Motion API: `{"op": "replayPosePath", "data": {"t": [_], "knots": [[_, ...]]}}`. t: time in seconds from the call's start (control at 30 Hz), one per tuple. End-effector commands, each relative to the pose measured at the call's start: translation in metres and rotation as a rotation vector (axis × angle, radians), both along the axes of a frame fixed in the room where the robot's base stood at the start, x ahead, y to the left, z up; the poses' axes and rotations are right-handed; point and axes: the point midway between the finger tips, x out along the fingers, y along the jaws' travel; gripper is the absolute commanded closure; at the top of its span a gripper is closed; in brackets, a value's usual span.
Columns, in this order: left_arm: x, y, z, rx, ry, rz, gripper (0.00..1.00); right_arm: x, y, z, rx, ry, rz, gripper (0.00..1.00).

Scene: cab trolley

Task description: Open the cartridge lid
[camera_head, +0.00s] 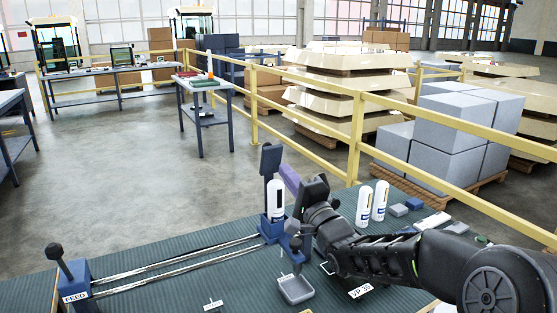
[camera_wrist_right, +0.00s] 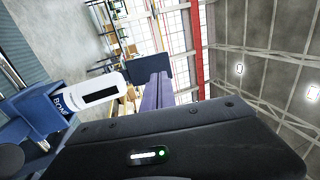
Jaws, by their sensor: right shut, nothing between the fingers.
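A white cartridge (camera_head: 275,200) stands upright in a blue holder (camera_head: 270,229) at the right end of two metal rails. It also shows in the right wrist view (camera_wrist_right: 97,91), partly in the blue holder (camera_wrist_right: 35,112). A dark square plate, seemingly the cartridge lid (camera_head: 271,158), stands raised above and behind the cartridge, whose top is uncovered. The lid is also in the right wrist view (camera_wrist_right: 150,68). My right gripper (camera_head: 285,170) is shut and empty, its purple fingers right beside the lid. I cannot tell if they touch it. My left gripper is not in view.
Two more white cartridges (camera_head: 371,203) stand to the right behind my right arm. A small grey tray (camera_head: 295,290) lies before the holder. A black-knobbed FEED block (camera_head: 75,285) is at the rails' left end. A yellow railing (camera_head: 355,140) runs behind the bench.

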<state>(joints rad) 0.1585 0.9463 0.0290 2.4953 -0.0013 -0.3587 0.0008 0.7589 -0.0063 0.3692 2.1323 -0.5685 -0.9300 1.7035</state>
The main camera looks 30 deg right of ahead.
Motion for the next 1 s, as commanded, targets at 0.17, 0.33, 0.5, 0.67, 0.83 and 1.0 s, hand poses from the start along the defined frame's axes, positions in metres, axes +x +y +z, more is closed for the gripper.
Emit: {"op": "replayPosePath", "data": {"t": [0.17, 0.33, 0.5, 0.67, 0.83, 1.0], "knots": [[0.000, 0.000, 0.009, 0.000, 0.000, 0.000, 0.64, 0.029, -0.001, 0.010, 0.003, -0.001, 0.000, 1.00], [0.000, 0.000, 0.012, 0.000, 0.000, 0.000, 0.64, 0.044, -0.001, 0.013, 0.001, 0.000, 0.000, 1.00], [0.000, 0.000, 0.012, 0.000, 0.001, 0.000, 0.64, 0.047, -0.001, 0.013, 0.000, -0.001, 0.000, 1.00], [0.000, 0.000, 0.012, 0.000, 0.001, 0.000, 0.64, 0.046, -0.001, 0.013, 0.000, -0.001, 0.000, 1.00], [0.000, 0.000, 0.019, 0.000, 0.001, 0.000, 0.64, 0.047, 0.000, 0.018, 0.000, 0.013, 0.001, 1.00], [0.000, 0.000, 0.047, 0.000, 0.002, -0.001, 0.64, 0.052, 0.000, 0.029, 0.002, 0.094, 0.002, 1.00]]}}
